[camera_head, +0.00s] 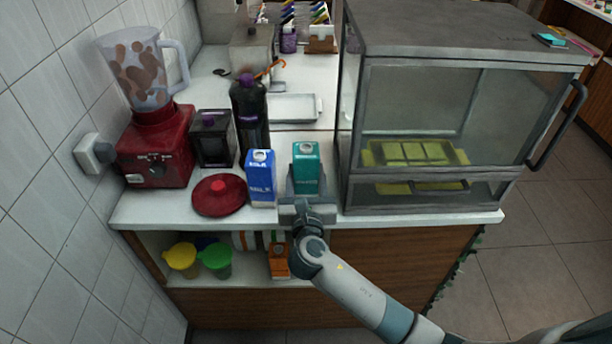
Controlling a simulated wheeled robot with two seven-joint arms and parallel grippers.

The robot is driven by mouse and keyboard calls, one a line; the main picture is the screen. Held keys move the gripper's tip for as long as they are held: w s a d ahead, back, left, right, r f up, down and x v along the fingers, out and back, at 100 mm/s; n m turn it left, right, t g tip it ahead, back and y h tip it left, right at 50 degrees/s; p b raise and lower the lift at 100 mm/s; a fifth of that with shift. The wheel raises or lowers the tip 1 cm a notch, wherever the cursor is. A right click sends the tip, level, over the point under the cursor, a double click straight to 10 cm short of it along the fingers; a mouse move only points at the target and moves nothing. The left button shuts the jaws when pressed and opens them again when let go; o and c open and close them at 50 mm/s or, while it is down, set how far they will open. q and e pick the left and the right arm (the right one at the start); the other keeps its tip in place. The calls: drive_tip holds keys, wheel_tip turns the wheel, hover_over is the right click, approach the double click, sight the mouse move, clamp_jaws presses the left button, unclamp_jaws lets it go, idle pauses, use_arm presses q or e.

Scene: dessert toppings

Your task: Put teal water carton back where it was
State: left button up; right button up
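The teal water carton (306,164) stands upright near the counter's front edge, between the blue milk carton (261,180) and the glass-sided case. My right gripper (306,188) comes in from the front, at the lower part of the teal carton. Its fingers appear to lie on either side of the carton's base, which they partly hide. Whether they press on it cannot be told. My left gripper is not in view.
The glass-sided case (455,193) stands close on the right. A red lid (219,195), dark bottle (249,112) and red blender (156,148) stand to the left. A white tray (294,108) lies behind. Yellow and green containers sit on the shelf below.

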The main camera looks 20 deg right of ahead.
drive_tip(key=shift+f, duration=0.35)
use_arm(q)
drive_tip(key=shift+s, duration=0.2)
use_arm(e)
drive_tip(key=o, duration=1.3)
drive_tip(key=shift+f, duration=0.1)
drive_tip(key=shift+s, duration=0.1)
